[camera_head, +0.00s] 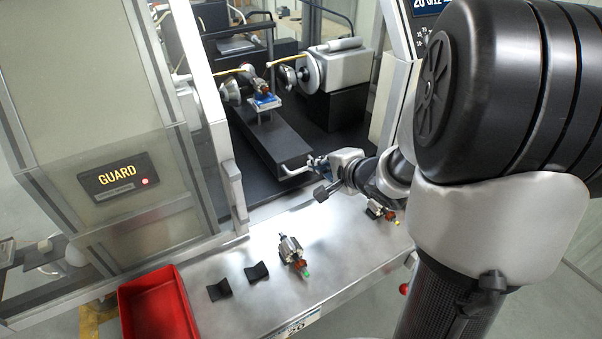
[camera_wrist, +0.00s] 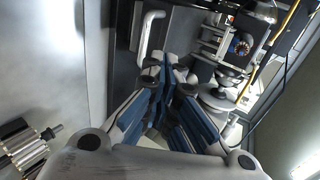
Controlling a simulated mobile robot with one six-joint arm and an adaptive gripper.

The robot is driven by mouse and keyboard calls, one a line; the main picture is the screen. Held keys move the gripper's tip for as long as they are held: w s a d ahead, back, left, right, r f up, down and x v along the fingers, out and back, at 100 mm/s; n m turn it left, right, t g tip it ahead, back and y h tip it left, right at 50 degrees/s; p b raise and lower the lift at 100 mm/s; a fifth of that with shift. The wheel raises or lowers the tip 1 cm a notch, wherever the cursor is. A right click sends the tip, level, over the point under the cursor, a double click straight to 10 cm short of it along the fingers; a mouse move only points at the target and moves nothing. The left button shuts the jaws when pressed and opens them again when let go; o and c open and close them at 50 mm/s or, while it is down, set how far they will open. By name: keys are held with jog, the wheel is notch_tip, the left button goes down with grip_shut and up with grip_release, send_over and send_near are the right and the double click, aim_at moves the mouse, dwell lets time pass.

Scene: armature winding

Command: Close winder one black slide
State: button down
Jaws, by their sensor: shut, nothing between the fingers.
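The black slide (camera_head: 265,138) is a long dark block in the open winder in the head view, running from the back towards the front ledge. A pale bar handle (camera_head: 296,171) is on its front end. The handle also shows in the wrist view (camera_wrist: 149,36), at the upper left of the fingers. My gripper (camera_head: 316,165) is shut and empty, close to the right end of the handle. Whether it touches the handle cannot be told. In the wrist view its blue-padded fingers (camera_wrist: 168,68) point up the picture, with the handle outside them.
An armature sits on a blue-topped holder (camera_head: 264,101) on the slide, between winder heads. Two armatures (camera_head: 291,250) (camera_head: 377,209), two black pads (camera_head: 219,290) (camera_head: 256,271) and a red bin (camera_head: 185,308) are at the front. A guard panel (camera_head: 115,178) stands left.

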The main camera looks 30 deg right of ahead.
aim_at(296, 159)
jog(key=b+x, duration=0.1)
jog(key=x, duration=0.2)
jog(key=b+x, duration=0.2)
jog(key=x, duration=0.1)
jog(key=b+x, duration=0.1)
jog(key=x, duration=0.2)
jog(key=shift+a+f+b, duration=0.15)
jog(key=shift+a+b, duration=0.15)
jog(key=shift+a, duration=0.05)
jog(key=shift+w+f, duration=0.15)
jog(key=shift+w, duration=0.2)
